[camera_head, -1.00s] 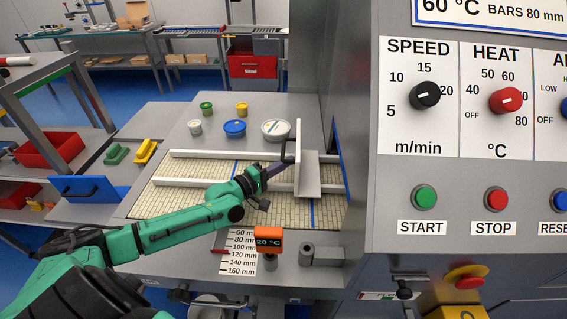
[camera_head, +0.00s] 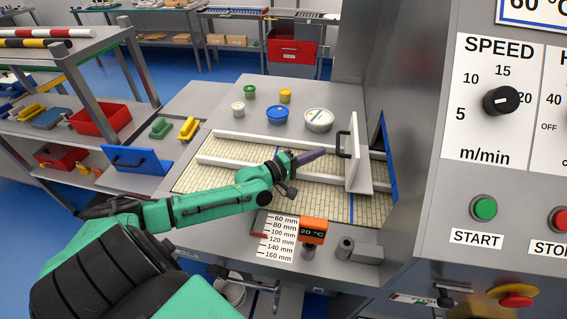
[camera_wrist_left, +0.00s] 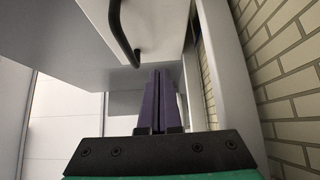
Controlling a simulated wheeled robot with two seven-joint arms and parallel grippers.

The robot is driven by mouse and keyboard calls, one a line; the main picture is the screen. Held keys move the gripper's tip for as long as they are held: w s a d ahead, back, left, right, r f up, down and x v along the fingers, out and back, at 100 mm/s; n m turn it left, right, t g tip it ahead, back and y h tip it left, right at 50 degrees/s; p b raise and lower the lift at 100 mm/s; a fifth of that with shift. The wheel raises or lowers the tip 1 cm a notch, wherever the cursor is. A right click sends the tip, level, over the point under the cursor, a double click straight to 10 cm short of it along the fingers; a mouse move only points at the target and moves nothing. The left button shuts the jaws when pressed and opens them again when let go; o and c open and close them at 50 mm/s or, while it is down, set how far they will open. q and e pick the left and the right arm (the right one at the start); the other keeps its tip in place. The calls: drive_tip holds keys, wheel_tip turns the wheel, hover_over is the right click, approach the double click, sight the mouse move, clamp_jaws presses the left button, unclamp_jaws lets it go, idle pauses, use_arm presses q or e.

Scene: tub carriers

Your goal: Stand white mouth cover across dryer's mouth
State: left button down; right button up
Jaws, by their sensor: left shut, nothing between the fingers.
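The white mouth cover (camera_head: 357,152) stands upright on the belt (camera_head: 300,190), a short way in front of the dryer's mouth (camera_head: 383,137). Its broad face is turned toward the left, with a black handle (camera_head: 344,142) on it and a foot at its base. My left gripper (camera_head: 322,153) has purple fingers, shut and empty, just left of the cover beside the handle. In the left wrist view the shut fingers (camera_wrist_left: 160,100) point at the cover's face, with the handle (camera_wrist_left: 123,35) up and left of them, not between them. My right gripper is out of view.
Two white rails (camera_head: 230,143) run along the belt toward the mouth. A blue cover with a handle (camera_head: 142,161) stands at the left. Several tubs (camera_head: 277,115) stand behind the belt.

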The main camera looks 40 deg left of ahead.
use_arm(q)
drive_tip(key=shift+s+d, duration=0.25)
drive_tip(key=shift+s, duration=0.45)
drive_tip(key=shift+s+a, duration=0.15)
drive_tip(key=shift+s, duration=0.25)
drive_tip(key=p+v, duration=0.1)
drive_tip(key=v, duration=0.4)
drive_tip(key=shift+s+a+r, duration=0.1)
drive_tip(key=shift+s+a, duration=0.1)
drive_tip(key=shift+s, duration=0.05)
drive_tip(key=shift+s+a, duration=0.25)
drive_tip(key=shift+s, duration=0.35)
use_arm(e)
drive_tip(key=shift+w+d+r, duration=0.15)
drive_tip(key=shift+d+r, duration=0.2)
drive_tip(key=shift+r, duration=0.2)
